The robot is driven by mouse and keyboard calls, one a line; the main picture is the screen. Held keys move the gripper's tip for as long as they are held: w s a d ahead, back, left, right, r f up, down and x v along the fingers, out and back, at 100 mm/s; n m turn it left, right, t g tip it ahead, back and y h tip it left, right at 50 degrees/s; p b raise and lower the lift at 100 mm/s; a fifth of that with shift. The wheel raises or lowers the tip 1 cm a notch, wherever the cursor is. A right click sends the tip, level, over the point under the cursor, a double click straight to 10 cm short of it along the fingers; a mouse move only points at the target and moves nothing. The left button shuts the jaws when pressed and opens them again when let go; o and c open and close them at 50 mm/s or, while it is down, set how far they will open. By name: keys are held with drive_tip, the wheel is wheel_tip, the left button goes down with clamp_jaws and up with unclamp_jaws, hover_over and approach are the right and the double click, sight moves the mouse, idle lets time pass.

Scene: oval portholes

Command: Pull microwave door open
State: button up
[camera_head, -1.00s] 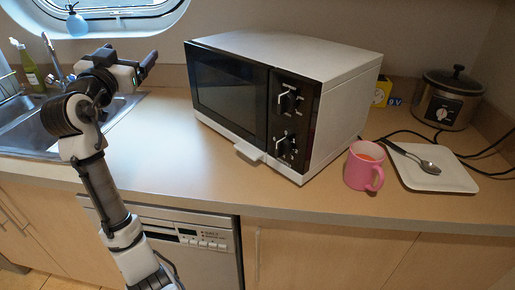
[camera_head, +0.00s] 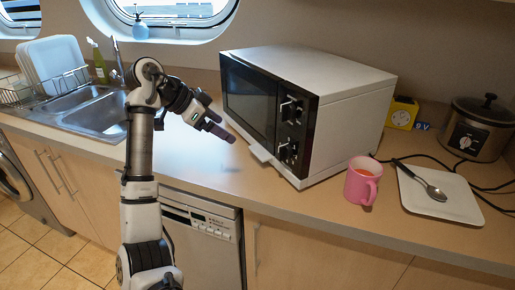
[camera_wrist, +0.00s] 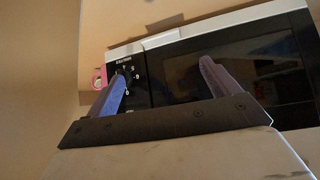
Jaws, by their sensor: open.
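The microwave (camera_head: 330,78) stands on the counter with a white body and a black front. Its dark door (camera_head: 249,97) looks shut, and a pale tab (camera_head: 260,152) juts from the lower front edge. The knob panel (camera_head: 291,125) is right of the door. In the wrist view the microwave door (camera_wrist: 235,68) appears upside down, with the tab (camera_wrist: 162,38) above it and the knobs to the left. My gripper (camera_head: 221,132) is open and empty in front of the door, left of the tab. In the wrist view its two fingers (camera_wrist: 160,82) overlap the microwave front; contact is not visible.
A steel cooker (camera_head: 478,128) and a yellow box (camera_head: 402,113) are behind. The sink (camera_head: 95,108) is at left. The counter before the microwave is clear.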

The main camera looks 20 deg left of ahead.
sight(259, 151)
drive_tip(key=p+x, duration=0.2)
drive_tip(key=x, duration=1.1)
drive_tip(key=shift+f, duration=0.1)
drive_tip(key=c, duration=1.1)
drive_tip(key=shift+a, duration=0.1)
